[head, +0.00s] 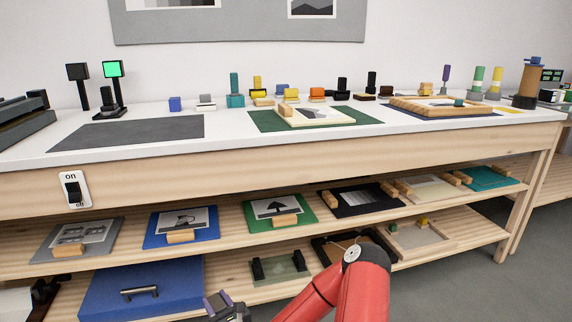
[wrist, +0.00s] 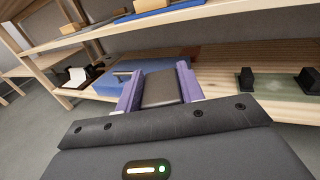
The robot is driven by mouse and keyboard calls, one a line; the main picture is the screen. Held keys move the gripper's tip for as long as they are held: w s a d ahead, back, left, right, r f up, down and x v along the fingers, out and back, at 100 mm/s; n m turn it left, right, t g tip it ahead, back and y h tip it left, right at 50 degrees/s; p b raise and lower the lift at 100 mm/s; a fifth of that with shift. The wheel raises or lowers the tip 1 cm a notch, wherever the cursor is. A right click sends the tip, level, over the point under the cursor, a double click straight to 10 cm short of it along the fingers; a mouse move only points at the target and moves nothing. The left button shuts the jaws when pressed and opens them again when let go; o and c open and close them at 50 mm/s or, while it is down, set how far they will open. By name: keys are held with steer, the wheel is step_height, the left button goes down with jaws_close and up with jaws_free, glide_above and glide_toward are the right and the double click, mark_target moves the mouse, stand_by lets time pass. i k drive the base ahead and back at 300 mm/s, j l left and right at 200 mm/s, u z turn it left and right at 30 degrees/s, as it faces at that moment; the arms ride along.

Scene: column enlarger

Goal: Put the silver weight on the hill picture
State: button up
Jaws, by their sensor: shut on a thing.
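My gripper (head: 226,304) is low in front of the lower shelf in the head view. In the wrist view its purple fingers (wrist: 160,88) are shut on a smooth dark grey block (wrist: 160,89); I cannot tell for sure that this is the silver weight. A pale grey block with a darker base (head: 206,103) stands at the back of the white tabletop. A picture with a grey shape (head: 320,112) lies in a cream frame on a green mat on the table; it is too small to tell whether it shows hills.
A dark grey mat (head: 130,133) lies bare on the tabletop's left. Several pictures on coloured mats, including a tree picture (head: 278,208), lie on the upper shelf (head: 120,248). A blue box with a handle (head: 140,285) sits on the lower shelf. A wooden frame (head: 440,106) lies at the tabletop's right.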

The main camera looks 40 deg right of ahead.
mark_target(307, 109)
steer(key=l+u, duration=0.1)
steer(key=l, duration=0.4)
steer(key=l+u, duration=0.1)
steer(key=l, duration=0.4)
steer(key=k+l+u, duration=0.1)
steer(key=l, duration=0.4)
steer(key=k+l+u, duration=0.1)
steer(key=l, duration=0.4)
steer(key=k+l+u, duration=0.1)
steer(key=l, duration=0.4)
